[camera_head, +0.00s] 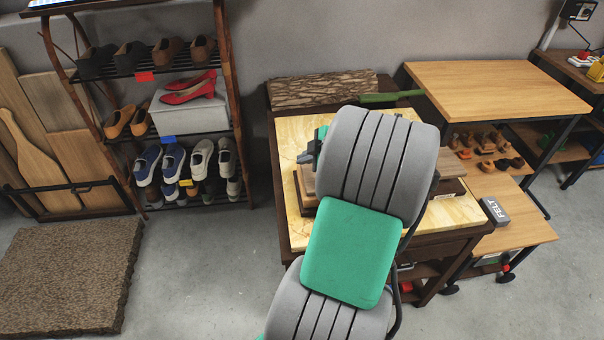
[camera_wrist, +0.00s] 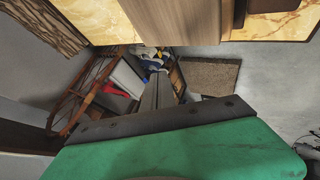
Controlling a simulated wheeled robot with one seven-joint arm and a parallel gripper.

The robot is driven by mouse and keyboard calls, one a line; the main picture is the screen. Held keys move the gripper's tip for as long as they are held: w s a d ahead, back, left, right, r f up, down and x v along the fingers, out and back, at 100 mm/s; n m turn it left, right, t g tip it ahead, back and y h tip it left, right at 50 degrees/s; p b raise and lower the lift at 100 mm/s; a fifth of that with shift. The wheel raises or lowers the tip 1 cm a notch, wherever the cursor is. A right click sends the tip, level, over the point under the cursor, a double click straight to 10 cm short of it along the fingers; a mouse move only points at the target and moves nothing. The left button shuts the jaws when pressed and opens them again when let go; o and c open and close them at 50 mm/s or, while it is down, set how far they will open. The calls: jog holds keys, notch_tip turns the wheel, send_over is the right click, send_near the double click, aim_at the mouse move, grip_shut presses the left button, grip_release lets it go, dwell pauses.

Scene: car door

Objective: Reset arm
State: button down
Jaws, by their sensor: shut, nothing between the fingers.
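My arm rises from the bottom of the head view, with grey ribbed links and a green block, and bends over the yellow-topped workbench (camera_head: 290,232). My gripper (camera_head: 304,158) is mostly hidden behind the upper link; a dark tip and a green part show at its left, over the bench. In the wrist view my gripper (camera_wrist: 159,77) is shut, its grey fingers together with nothing between them. They point toward the shoe rack (camera_wrist: 80,100), which lies well beyond the tips.
A wooden block (camera_head: 308,182) lies on the bench beside the arm. The shoe rack (camera_head: 140,80) stands left, with a brown mat (camera_head: 65,275) on the floor. A wooden table (camera_head: 500,88) is at the right. Grey floor between rack and bench is clear.

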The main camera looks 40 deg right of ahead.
dwell(0.5)
jog(key=shift+w+a+r, duration=0.1)
jog(key=shift+a+r, duration=0.05)
jog(key=shift+a, duration=0.05)
jog(key=w+a+r+m+g+p, duration=0.1)
jog(key=a+r+m+g, duration=0.1)
jog(key=a, duration=0.6)
jog(key=a+r+m+g+p, duration=0.1)
jog(key=a+r, duration=0.2)
jog(key=a, duration=0.6)
jog(key=s+a+r+m+g+h+p, duration=0.1)
jog(key=s+a+r+m+g+p, duration=0.1)
jog(key=s+a+m, duration=0.5)
jog(key=s+a+r, duration=0.1)
jog(key=s+a, duration=0.2)
jog(key=a, duration=0.4)
jog(key=shift+s+r+m+g+p, duration=0.15)
jog(key=shift+s+m+g+p, duration=0.15)
jog(key=shift+s, duration=0.1)
